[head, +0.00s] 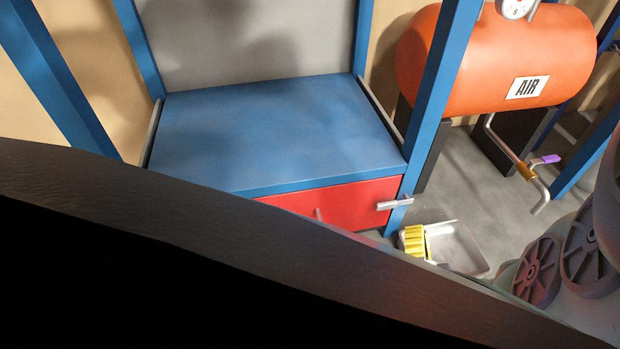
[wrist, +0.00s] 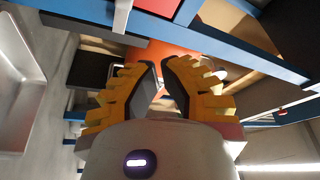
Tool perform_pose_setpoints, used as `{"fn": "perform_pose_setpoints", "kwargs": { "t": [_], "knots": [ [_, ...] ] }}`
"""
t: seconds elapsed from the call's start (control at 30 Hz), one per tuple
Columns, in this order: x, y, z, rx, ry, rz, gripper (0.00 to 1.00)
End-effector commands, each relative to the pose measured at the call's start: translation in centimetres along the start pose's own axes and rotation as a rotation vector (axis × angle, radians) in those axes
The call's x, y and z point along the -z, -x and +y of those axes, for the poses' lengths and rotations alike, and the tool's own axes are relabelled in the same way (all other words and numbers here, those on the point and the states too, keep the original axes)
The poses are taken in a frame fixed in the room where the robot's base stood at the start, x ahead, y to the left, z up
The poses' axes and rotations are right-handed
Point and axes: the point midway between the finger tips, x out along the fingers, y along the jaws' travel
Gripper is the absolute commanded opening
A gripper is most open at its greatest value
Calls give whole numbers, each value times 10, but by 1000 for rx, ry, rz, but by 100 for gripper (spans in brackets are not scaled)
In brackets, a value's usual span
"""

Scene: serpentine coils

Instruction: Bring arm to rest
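My gripper (wrist: 157,68) shows in the wrist view, with yellow ribbed fingers and dark inner pads. A narrow gap is visible between its fingertips. Nothing is held in it, and the orange tank shows behind the gap. The gripper is not visible in the head view. A large dark shape close to the camera fills the lower left and bottom of the head view and hides what is below; I cannot tell for sure what it is.
A blue-topped bench (head: 275,130) with a red drawer (head: 340,203) stands between blue posts (head: 440,95). An orange air tank (head: 500,60) is at the upper right. A dustpan (head: 460,250) and yellow brush (head: 413,241) lie on the floor. Dark wheels (head: 540,270) are at the lower right.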

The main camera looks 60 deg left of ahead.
Motion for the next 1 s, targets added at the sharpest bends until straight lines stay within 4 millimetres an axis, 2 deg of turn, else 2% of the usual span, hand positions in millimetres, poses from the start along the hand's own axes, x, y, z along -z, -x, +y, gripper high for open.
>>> {"fn": "perform_pose_setpoints", "kwargs": {
  "t": [0.47, 0.57, 0.67, 1.0],
  "knots": [
    [1, -1, -1, 3, 1, 1, 0],
    [7, -3, -9, 8, 14, 10, 0],
    [27, -10, -32, 25, 54, 38, 0],
    [140, -45, -154, 117, 331, 239, 0]
  ]
}}
